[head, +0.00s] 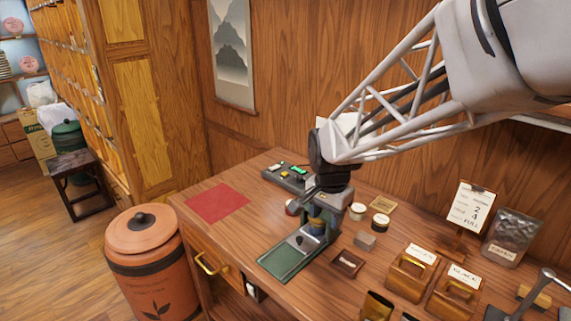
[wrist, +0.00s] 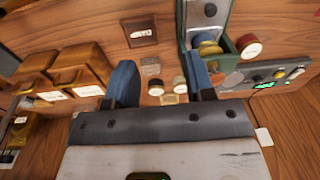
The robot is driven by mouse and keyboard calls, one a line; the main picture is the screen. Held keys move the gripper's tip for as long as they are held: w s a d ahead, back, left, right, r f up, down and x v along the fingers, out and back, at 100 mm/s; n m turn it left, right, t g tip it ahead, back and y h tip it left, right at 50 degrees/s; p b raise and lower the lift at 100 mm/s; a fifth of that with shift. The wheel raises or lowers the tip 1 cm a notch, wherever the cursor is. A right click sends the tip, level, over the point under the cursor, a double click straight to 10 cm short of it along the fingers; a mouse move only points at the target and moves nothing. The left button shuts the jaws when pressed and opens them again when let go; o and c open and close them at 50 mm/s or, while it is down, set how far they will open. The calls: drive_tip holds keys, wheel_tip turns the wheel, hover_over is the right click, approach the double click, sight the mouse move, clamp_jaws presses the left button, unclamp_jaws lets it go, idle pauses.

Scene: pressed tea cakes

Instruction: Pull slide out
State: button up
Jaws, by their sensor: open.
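A small green and grey press (head: 322,222) stands on the wooden counter, in the middle of the head view. A flat green and metal slide (head: 282,262) extends from its foot toward the front edge. In the wrist view a pale metal strip with green sides, likely the slide (wrist: 208,14), shows at the top right. My gripper (wrist: 160,62) is open, with its two blue fingers apart and nothing between them. In the head view it is at the back of the press, where my dark wrist hides part of it. I cannot tell whether a finger touches the press.
A control box (head: 287,178) with a green display stands behind the press. A red mat (head: 217,202) lies to the left. Small jars (head: 380,222), a dark square tile (head: 347,262) and wooden boxes (head: 412,270) stand to the right. The counter around the mat is clear.

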sight(299, 238)
drive_tip(key=w+a+f+m, duration=0.1)
drive_tip(key=w+f, duration=0.1)
drive_tip(key=w, duration=0.1)
drive_tip(key=w+a+f+m, duration=0.1)
drive_tip(key=w+a+f, duration=0.1)
drive_tip(key=w, duration=0.1)
drive_tip(key=w+a+f+m, duration=0.1)
drive_tip(key=w+a+f, duration=0.1)
drive_tip(key=w+f, duration=0.1)
drive_tip(key=shift+a+m+g, duration=0.1)
drive_tip(key=shift+m+g, duration=0.3)
drive_tip(key=shift+f, duration=0.2)
drive_tip(key=shift+f, duration=3.75)
drive_tip(key=shift+c, duration=0.4)
clamp_jaws()
